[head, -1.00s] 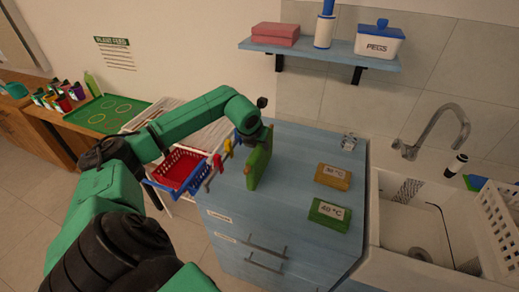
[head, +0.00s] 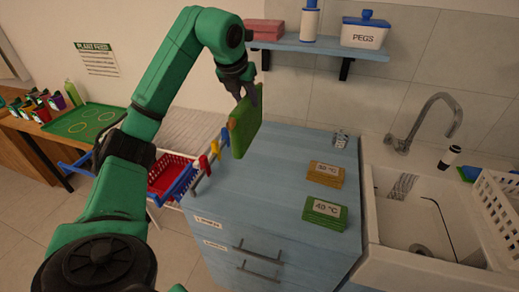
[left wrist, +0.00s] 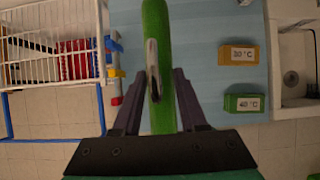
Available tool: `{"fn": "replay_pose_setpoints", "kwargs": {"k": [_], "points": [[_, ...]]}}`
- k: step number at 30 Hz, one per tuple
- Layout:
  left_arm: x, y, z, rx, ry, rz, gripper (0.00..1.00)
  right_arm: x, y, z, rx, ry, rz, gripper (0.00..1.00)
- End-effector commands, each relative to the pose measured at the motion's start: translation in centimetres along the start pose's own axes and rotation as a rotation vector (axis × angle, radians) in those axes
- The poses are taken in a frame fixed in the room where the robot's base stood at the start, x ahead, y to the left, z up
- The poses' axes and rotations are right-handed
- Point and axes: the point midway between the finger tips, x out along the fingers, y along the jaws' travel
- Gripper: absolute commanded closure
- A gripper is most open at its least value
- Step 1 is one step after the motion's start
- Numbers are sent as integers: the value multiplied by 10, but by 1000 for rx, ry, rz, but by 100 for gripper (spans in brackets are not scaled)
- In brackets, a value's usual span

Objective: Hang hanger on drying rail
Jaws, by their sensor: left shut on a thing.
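My left gripper (head: 246,92) points down above the left part of the blue counter. It is shut at the top of an upright, thin green panel-like thing (head: 247,132), perhaps the hanger with its load. In the left wrist view the green thing (left wrist: 155,30) is seen edge-on between the fingers (left wrist: 157,90), with a grey metal piece, perhaps a hook, on it. A white wire drying rack (left wrist: 50,12) with a blue frame stands left of the counter; part shows behind my arm in the head view (head: 205,130). My right gripper is out of view.
Coloured pegs (head: 204,163) line the counter's left edge, near a red basket (head: 168,172). Labelled orange (head: 325,173) and green (head: 324,212) stacks lie on the counter's right. A shelf (head: 320,48) hangs behind; a sink (head: 415,215) is at right. The counter's middle is clear.

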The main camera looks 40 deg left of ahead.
Motion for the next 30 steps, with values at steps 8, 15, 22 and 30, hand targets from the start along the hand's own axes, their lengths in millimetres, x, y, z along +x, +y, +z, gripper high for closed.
{"fn": "replay_pose_setpoints", "kwargs": {"k": [8,15,22,30], "points": [[82,1,-48,2,6,4,100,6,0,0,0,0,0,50],[119,0,-69,0,3,0,100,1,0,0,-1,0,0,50],[139,0,-80,-1,-4,-1,100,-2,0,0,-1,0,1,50],[142,0,-81,-1,-2,0,43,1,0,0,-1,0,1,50]]}}
